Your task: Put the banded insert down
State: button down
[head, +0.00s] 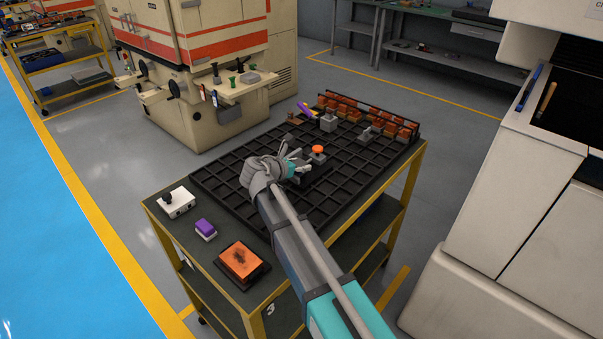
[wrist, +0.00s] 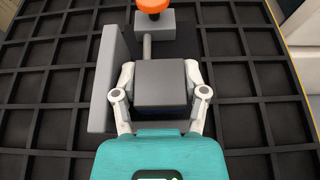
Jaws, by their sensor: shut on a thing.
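In the wrist view, a dark grey block with a dark blue band low on its near face, the banded insert (wrist: 162,84), sits between the two light fingers of my gripper (wrist: 160,78). The fingers press on its left and right sides. A grey fixture (wrist: 101,85) has a tall wall left of the insert and a rod with an orange knob (wrist: 153,5) beyond it. I cannot tell whether the insert touches the fixture or rests on its base. In the head view, my gripper (head: 298,163) is beside the orange knob (head: 318,149), and the insert is mostly hidden.
The fixture stands on a black gridded plate (head: 225,187) on a yellow-framed cart. A row of orange electrodes (head: 370,115) lines its far edge. A white box (head: 177,203), a purple-topped block (head: 205,228) and an orange block (head: 240,260) occupy the cart's near left.

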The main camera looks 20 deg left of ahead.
jog(key=shift+f+b, duration=0.35)
jog(key=shift+f, duration=0.25)
jog(key=shift+f, duration=0.1)
jog(key=shift+c, duration=2)
grip_release()
jog(key=shift+r, duration=0.2)
jog(key=p+v, duration=0.4)
jog(key=v, duration=0.6)
jog(key=shift+s+a+r, duration=0.15)
jog(key=shift+s, duration=0.05)
jog(key=shift+s+a+r+p, duration=0.1)
jog(key=shift+s+p, duration=0.1)
jog(key=shift+s, duration=0.1)
jog(key=shift+s+a+r+p, duration=0.1)
jog(key=shift+s+a+p, duration=0.05)
jog(key=shift+s, duration=0.2)
